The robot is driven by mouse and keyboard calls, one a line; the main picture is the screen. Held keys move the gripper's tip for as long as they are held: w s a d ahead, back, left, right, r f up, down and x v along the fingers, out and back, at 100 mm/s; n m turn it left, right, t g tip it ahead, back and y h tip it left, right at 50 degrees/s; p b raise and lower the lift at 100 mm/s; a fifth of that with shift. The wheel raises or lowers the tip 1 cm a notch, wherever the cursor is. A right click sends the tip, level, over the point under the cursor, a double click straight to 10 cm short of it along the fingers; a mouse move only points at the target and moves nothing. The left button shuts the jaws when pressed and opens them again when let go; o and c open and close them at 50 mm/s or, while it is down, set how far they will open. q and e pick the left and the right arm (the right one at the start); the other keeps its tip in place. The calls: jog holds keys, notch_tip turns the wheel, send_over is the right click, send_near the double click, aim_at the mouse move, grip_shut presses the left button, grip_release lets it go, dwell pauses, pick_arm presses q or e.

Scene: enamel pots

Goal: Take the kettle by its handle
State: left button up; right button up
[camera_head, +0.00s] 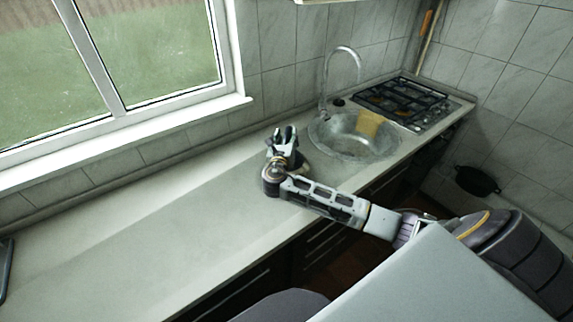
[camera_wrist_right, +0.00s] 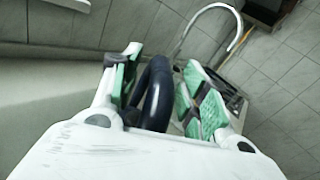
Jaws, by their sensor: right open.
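The kettle's handle (camera_wrist_right: 157,95), a thick black loop, stands between the fingers of my right gripper (camera_wrist_right: 160,64) in the right wrist view. The fingers have green pads and are apart on either side of the loop. I cannot tell whether a pad touches it. The kettle's body is hidden in that view. In the head view my right gripper (camera_head: 285,136) is over the counter, left of the sink, and my arm hides most of what is beneath it. My left gripper is not in view.
The round metal sink (camera_head: 345,148) with a tall faucet (camera_head: 341,65) and a yellow cloth or sponge (camera_head: 370,123) lies to the right. Beyond it is a black-grated hob (camera_head: 402,100). The pale counter (camera_head: 150,235) is largely clear on the left. A window (camera_head: 150,45) stands behind.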

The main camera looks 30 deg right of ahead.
grip_shut()
dwell(0.3)
dwell(0.3)
jog(key=shift+r, duration=0.2)
